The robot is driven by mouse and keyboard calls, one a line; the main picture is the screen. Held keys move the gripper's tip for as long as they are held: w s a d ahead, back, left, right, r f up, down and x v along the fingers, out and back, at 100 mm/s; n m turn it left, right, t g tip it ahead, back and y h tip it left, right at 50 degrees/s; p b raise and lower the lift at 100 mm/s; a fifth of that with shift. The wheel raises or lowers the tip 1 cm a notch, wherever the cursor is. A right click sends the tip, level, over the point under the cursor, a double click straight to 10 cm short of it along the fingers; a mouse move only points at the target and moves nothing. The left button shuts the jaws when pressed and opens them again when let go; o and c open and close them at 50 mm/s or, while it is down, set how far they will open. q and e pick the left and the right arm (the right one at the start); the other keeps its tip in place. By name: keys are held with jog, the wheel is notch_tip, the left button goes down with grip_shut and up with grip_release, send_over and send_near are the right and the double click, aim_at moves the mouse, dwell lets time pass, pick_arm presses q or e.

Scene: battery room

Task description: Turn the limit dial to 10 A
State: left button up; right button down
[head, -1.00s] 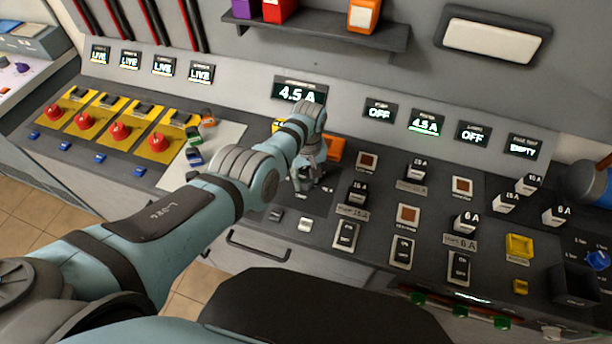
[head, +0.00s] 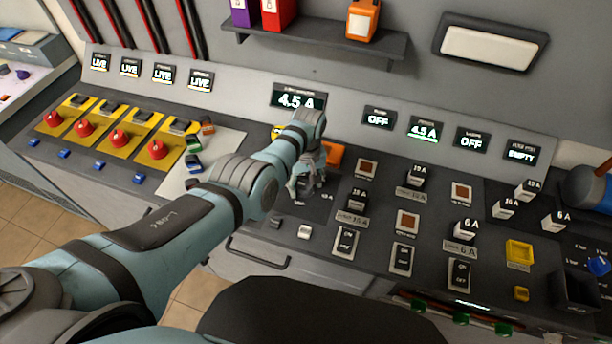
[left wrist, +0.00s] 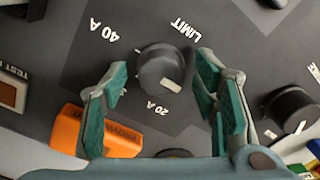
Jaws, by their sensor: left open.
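The limit dial (left wrist: 160,68) is a dark round knob on the dark panel, with LIMIT, 40 A and 20 A printed around it. Its white mark (left wrist: 171,86) points to the lower right of that view, to the right of the 20 A print. The 10 A print is not readable in the wrist view. My left gripper (left wrist: 163,100) is open, its green-padded fingers on either side of the dial with gaps visible. In the head view my left gripper (head: 305,186) is low over the panel and hides the dial. My right gripper is not in view.
A display (head: 298,99) above the panel reads 4.5 A. An orange block (left wrist: 95,130) lies beside the left finger. Another dark knob (left wrist: 292,108) stands right of the fingers. Red knobs on yellow plates (head: 120,139) are at left; several switches (head: 402,257) are at right.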

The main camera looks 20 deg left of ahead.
aim_at(307, 185)
pick_arm(q)
notch_tip(307, 185, up, 12)
jog(key=shift+d, duration=0.2)
jog(key=shift+f, duration=0.15)
